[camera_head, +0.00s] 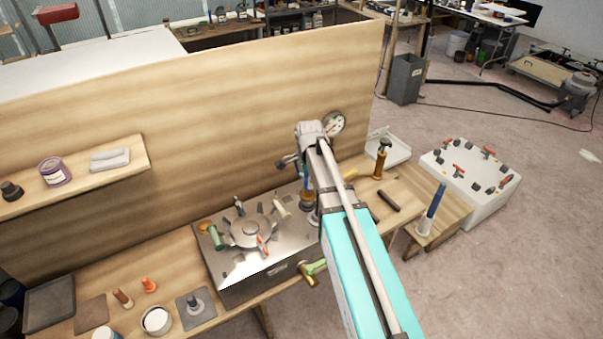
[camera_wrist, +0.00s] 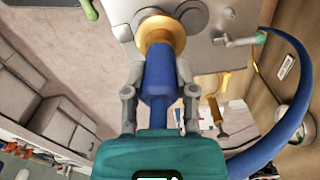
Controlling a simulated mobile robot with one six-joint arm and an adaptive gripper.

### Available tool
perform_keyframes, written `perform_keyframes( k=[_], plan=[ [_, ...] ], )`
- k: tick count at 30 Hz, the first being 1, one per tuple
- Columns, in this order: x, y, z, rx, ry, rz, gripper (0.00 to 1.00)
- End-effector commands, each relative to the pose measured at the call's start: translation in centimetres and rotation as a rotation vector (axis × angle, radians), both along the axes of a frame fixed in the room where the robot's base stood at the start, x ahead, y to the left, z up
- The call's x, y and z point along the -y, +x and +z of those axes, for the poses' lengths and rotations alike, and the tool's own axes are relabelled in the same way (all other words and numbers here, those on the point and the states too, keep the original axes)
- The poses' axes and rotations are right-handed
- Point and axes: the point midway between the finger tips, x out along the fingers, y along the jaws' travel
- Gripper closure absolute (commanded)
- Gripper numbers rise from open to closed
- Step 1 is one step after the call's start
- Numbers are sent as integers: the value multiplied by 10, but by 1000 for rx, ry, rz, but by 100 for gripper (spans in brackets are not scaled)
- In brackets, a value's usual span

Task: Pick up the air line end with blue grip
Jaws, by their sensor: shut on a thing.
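The blue grip (camera_wrist: 158,78) of the air line end is between my gripper's fingers in the wrist view. My gripper (camera_wrist: 159,98) is shut on it, one grey finger on each side. A brass collar (camera_wrist: 160,33) is at the grip's far end, in front of a round grey fitting (camera_wrist: 190,17); I cannot tell if they touch. A blue hose (camera_wrist: 293,95) curves down the right side; its join to the grip is hidden. In the head view my arm mostly hides the gripper, and the brass-coloured part (camera_head: 306,198) shows beside the steel box.
The steel box (camera_head: 228,262) with a round lid stands on the wooden bench, left of my arm. A gauge (camera_head: 334,123) is close behind my wrist. An amber-handled tool (camera_head: 380,160) and a blue upright cylinder (camera_head: 432,207) are to the right. A tall wooden panel (camera_head: 200,110) backs the bench.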

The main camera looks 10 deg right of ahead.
Motion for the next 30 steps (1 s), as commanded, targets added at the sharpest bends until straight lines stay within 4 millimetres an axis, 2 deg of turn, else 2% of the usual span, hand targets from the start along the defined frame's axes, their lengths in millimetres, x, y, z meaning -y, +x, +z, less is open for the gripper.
perform_keyframes(
  k=[1,7,30],
  plan=[
    [0,-7,4,0,0,0,100],
    [1,-14,6,0,0,0,100],
    [1,-14,5,0,0,1,100]
  ],
)
